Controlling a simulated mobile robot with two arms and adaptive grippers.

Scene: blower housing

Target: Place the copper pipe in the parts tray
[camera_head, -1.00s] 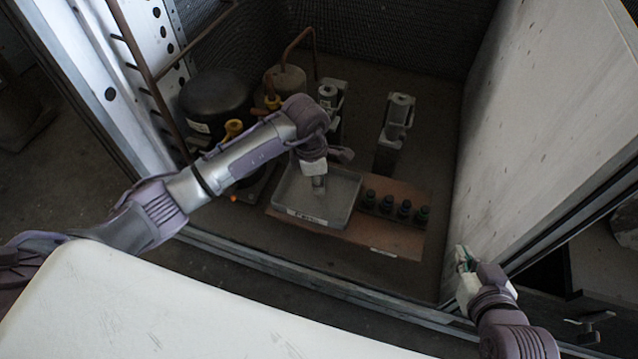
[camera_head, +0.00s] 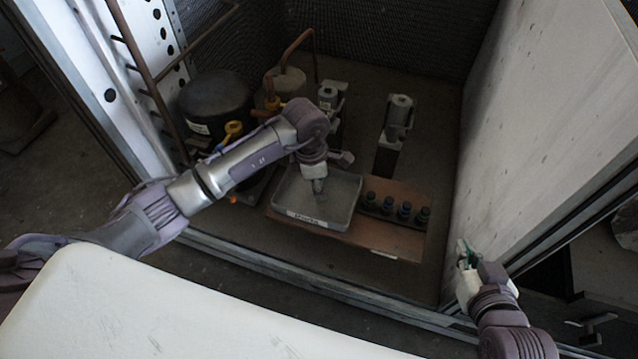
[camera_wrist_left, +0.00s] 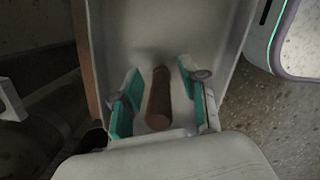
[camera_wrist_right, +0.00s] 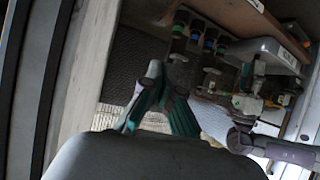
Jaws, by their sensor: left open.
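The copper pipe (camera_wrist_left: 158,98) is a short brown cylinder in the left wrist view. It is over or on the floor of the grey parts tray (camera_wrist_left: 222,28); contact is hard to judge. My left gripper (camera_wrist_left: 160,84) is open, with one teal-padded finger on each side of the pipe and a visible gap to each. In the head view this gripper (camera_head: 318,188) reaches down into the tray (camera_head: 347,217), and the pipe is hard to make out there. My right gripper (camera_head: 464,256) is by the right panel. Its fingers (camera_wrist_right: 164,82) look apart and empty.
The tray sits on a brown board (camera_head: 395,243) beside several dark capped fittings (camera_head: 403,212). A black compressor (camera_head: 215,98), copper tubing (camera_head: 297,40) and grey valve units (camera_head: 398,118) stand behind. A pale panel (camera_head: 540,120) closes the right side. A metal sill (camera_head: 280,268) runs along the front.

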